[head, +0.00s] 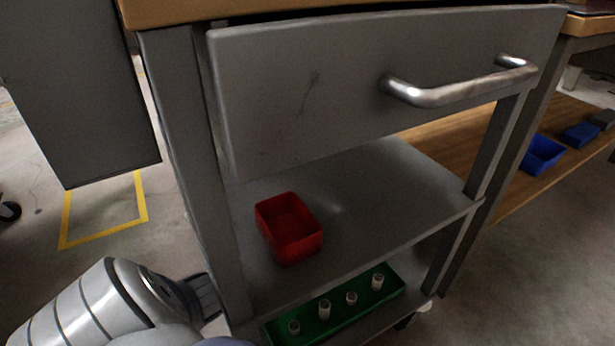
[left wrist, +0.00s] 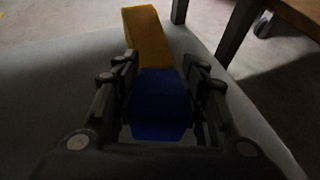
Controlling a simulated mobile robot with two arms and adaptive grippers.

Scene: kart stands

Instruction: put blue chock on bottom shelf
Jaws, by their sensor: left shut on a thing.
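In the left wrist view my left gripper (left wrist: 162,82) is shut on the blue chock (left wrist: 160,105), which sits between its fingers. A yellow block (left wrist: 147,38) lies just beyond it on a grey surface (left wrist: 60,85). Whether the chock touches that surface I cannot tell. In the head view my left arm comes in at the lower left, beside the cart's front left leg. The chock is hidden there. The cart's bottom shelf (head: 378,326) shows low in the head view, with a green tray (head: 392,291) on it. My right gripper is not in view.
Several small pale cylinders stand in the green tray. A red bin (head: 290,228) stands on the middle shelf (head: 400,185), which is clear at its right. A drawer with a metal handle (head: 440,95) is above. A blue bin (head: 543,153) sits on a wooden shelf at right.

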